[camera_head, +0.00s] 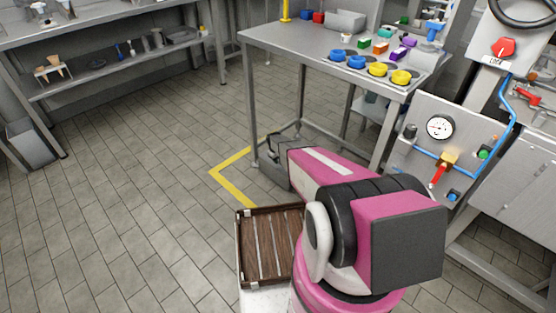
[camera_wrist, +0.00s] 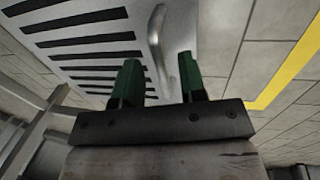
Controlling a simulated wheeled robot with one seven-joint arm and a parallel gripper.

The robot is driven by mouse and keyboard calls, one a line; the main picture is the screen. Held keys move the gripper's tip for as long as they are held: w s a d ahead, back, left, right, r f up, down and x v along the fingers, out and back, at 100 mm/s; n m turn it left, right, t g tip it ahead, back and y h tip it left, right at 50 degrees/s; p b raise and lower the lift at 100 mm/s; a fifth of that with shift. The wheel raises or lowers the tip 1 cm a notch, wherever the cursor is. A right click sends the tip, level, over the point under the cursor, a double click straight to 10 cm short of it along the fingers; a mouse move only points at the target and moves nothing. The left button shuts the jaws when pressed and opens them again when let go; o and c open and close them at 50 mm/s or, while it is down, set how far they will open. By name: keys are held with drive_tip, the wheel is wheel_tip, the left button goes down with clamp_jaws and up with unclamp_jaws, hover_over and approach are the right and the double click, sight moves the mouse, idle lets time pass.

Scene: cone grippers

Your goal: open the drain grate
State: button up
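The drain grate (camera_wrist: 75,45) is a pale metal plate with several dark slots, at the upper left of the wrist view. A curved metal handle (camera_wrist: 157,38) runs along its right part and reaches down to the gap between my fingers. My gripper (camera_wrist: 160,82) has two green fingers held apart. The handle's lower end lines up between them; I cannot tell whether it lies within their depth or touches them. The head view shows no clear part of the grate; my arm covers part of the floor there.
A yellow floor line (camera_head: 229,179) runs beside the grate; it also shows in the wrist view (camera_wrist: 290,78). A metal table (camera_head: 290,40) with coloured items stands beyond my arm. A gauge panel (camera_head: 425,140) is at right. A slatted wooden tray (camera_head: 258,245) is near me. Floor at left is clear.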

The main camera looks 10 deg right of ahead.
clamp_jaws()
